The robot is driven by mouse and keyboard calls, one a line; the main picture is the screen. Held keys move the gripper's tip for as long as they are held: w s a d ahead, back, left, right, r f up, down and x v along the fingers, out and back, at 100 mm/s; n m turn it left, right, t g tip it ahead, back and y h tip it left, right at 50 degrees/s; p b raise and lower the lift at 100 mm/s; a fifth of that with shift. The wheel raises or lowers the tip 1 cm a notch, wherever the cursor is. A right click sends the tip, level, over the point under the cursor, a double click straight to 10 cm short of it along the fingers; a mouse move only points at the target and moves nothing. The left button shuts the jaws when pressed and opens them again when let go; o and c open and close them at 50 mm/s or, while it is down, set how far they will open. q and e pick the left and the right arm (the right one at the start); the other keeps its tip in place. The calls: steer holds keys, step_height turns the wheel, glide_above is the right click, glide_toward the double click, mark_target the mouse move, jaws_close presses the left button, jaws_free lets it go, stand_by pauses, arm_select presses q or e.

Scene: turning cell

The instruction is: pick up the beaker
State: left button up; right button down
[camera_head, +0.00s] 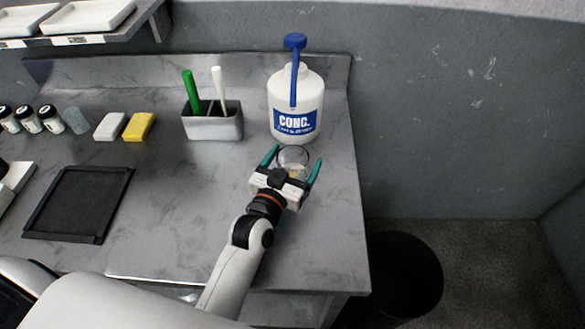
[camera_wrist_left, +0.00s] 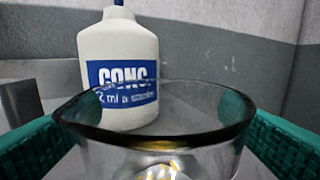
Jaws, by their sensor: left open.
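A clear glass beaker (camera_head: 293,158) stands on the grey counter in front of a white bottle labelled CONC. (camera_head: 296,103). My left gripper (camera_head: 292,168) is open, with a green finger on each side of the beaker. In the left wrist view the beaker (camera_wrist_left: 155,140) fills the lower middle between the two green fingers. Gaps seem to show between the fingers and the glass; contact cannot be told. My right gripper is not in view.
The bottle (camera_wrist_left: 120,65) stands close behind the beaker. A grey holder (camera_head: 213,122) with green and white handled tools is to the left. A black tray (camera_head: 79,203) lies further left. The counter's right edge is near, with a black bin (camera_head: 403,275) beyond.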

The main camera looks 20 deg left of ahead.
arm_select(q)
steer(key=shift+w+d, duration=0.1)
steer(key=shift+w, duration=0.6)
steer(key=shift+s, duration=0.1)
steer(key=c, duration=1.2)
steer(key=shift+r, duration=0.2)
